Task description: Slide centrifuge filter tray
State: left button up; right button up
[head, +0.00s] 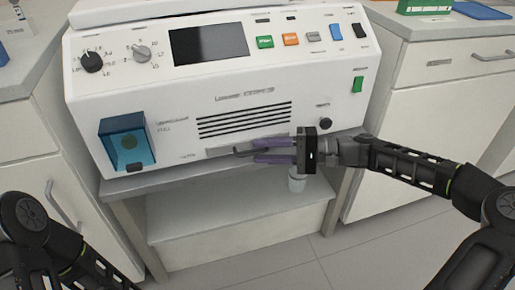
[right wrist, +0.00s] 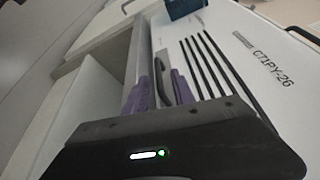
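The white centrifuge (head: 180,105) stands on a bench in the head view. Its filter tray (head: 217,153) is a flat grey strip low on the front, under the black vent slots. The tray looks flush with the front. A dark handle (head: 243,152) sits on it and shows in the right wrist view as a dark bar (right wrist: 162,87). My right gripper (head: 255,151) reaches in from the right with purple fingers. In the right wrist view its fingers (right wrist: 160,84) are apart, with the handle between them. I cannot see contact. My left gripper is outside the frame.
A blue transparent box (head: 127,143) projects from the centrifuge's lower left front. White cabinets (head: 440,125) stand on the right. The floor in front is clear.

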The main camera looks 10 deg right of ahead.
jog(key=p+v, duration=0.1)
jog(key=v, duration=0.4)
jog(key=shift+d+r+p, duration=0.15)
jog(key=shift+p, duration=0.15)
jog(key=shift+s+d, duration=0.15)
jog(key=shift+d, duration=0.05)
